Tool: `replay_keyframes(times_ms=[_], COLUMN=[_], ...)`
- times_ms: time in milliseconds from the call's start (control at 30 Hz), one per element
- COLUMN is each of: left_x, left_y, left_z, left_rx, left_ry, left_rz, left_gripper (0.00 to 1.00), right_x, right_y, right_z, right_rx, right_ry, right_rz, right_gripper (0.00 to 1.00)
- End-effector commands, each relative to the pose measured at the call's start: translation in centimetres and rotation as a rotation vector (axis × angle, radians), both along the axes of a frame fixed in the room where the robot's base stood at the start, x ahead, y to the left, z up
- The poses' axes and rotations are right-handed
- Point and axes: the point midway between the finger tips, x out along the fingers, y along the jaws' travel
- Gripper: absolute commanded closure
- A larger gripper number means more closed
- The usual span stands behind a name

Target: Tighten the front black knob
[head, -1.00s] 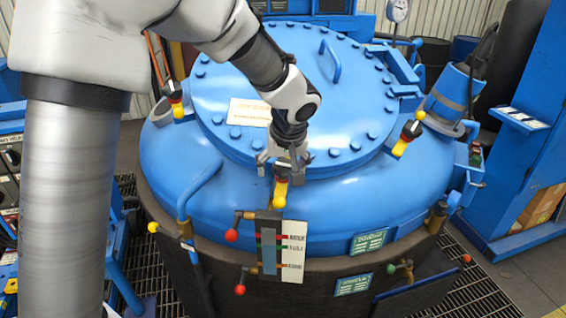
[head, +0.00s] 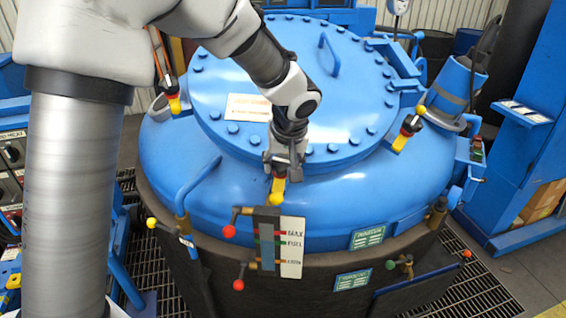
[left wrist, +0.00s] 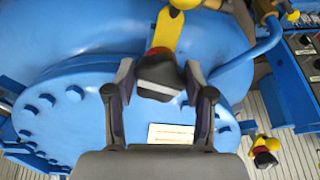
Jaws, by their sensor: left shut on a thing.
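The front black knob (left wrist: 158,72) shows in the left wrist view between my left gripper's fingers, with a red band and a yellow clamp arm (left wrist: 167,35) beyond it. In the head view my left gripper (head: 283,163) reaches down at the front rim of the blue lid (head: 290,70) and is shut on the knob. There the gripper hides most of the knob, and the yellow clamp (head: 278,188) shows just below the fingers. My right gripper is in neither view.
Similar black knobs stand at the lid's left (head: 171,86) and right (head: 410,125). A level gauge (head: 291,247) with red-balled valves is on the front of the blue vessel (head: 330,205), below the gripper. A blue pipe (head: 198,186) rises to the left.

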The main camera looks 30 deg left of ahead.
Motion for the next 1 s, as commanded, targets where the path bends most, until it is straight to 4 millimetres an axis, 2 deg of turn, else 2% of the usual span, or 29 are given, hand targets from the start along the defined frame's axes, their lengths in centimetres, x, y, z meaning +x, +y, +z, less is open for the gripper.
replay_keyframes(times_ms=[367, 1000], left_x=[-0.1, -0.2], left_y=[0.1, 0.4], left_z=[-0.1, 0.0], left_rx=[0.062, 0.221], left_ry=[0.07, 0.248], left_rz=[-0.216, -0.774], left_gripper=[0.81, 0.81], right_x=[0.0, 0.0], right_y=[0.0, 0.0], right_z=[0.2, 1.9], right_rx=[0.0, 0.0], right_ry=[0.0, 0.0], right_rz=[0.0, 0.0], right_gripper=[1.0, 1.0])
